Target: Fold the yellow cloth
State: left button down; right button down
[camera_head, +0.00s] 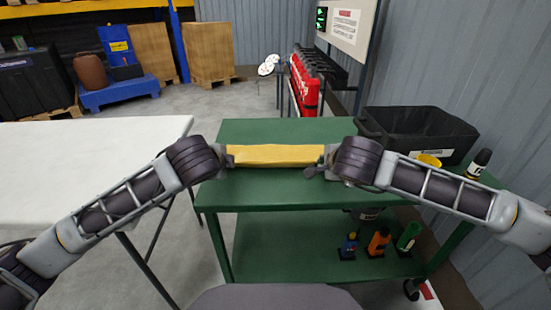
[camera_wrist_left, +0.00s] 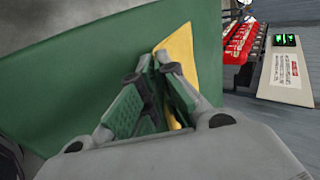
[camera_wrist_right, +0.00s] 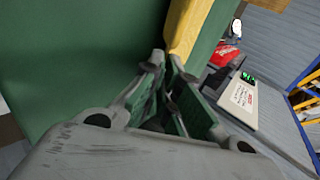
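The yellow cloth (camera_head: 275,155) is a narrow, straight band stretched left to right between my two grippers over the green cart top (camera_head: 290,190). My left gripper (camera_head: 229,158) is at its left end. In the left wrist view its fingertips (camera_wrist_left: 160,65) are close together on the edge of the cloth (camera_wrist_left: 180,55). My right gripper (camera_head: 326,158) is at the right end. In the right wrist view its fingertips (camera_wrist_right: 167,65) close on the cloth (camera_wrist_right: 186,28). I cannot tell whether the band touches the cart top.
A black bin (camera_head: 420,128) stands at the cart's back right, with a yellow cup (camera_head: 428,160) and a dark bottle (camera_head: 479,163) nearby. Small coloured items, including an orange one (camera_head: 379,242), stand on the lower shelf. A white table (camera_head: 80,150) is left; red extinguishers (camera_head: 305,85) stand behind.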

pick_arm(q)
jog(key=shift+s+f, duration=0.35)
jog(key=shift+s, duration=0.05)
pick_arm(e)
jog(key=shift+s+f, duration=0.35)
jog(key=shift+s, duration=0.05)
pick_arm(q)
jog(key=c, duration=1.4)
grip_release()
pick_arm(e)
jog(key=c, duration=1.4)
grip_release()
pick_arm(q)
jog(key=shift+o, duration=0.2)
pick_arm(e)
jog(key=shift+o, duration=0.2)
